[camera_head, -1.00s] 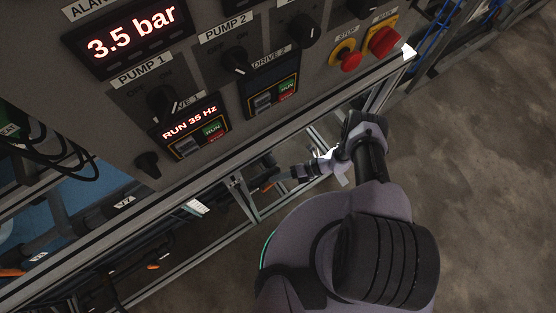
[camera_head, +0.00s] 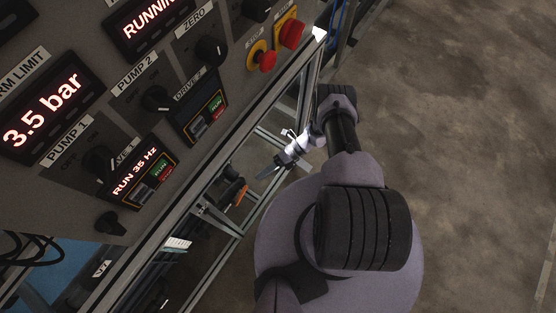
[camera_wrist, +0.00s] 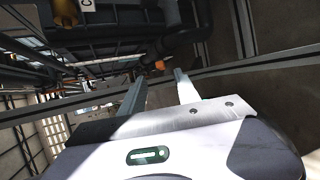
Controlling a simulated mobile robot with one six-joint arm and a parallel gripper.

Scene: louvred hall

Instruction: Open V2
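No label clearly reading V2 shows. A small tag (camera_head: 101,268) starting with V sits on dark piping below the panel at the lower left; its number is hard to read. An orange-ended valve part (camera_head: 240,196) shows on dark piping inside the frame, left of my gripper (camera_head: 268,172). In the wrist view my gripper (camera_wrist: 160,75) has its two fingers apart with nothing held between them. A small orange part (camera_wrist: 160,65) on dark piping appears beyond and between the fingertips. I cannot tell which valve it belongs to.
The control panel (camera_head: 185,65), with pump knobs, a 3.5 bar display and red buttons (camera_head: 291,33), stands above the piping. A metal frame rail (camera_head: 150,262) runs along its lower edge, and posts stand near my gripper. The concrete floor (camera_head: 450,150) at right is clear.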

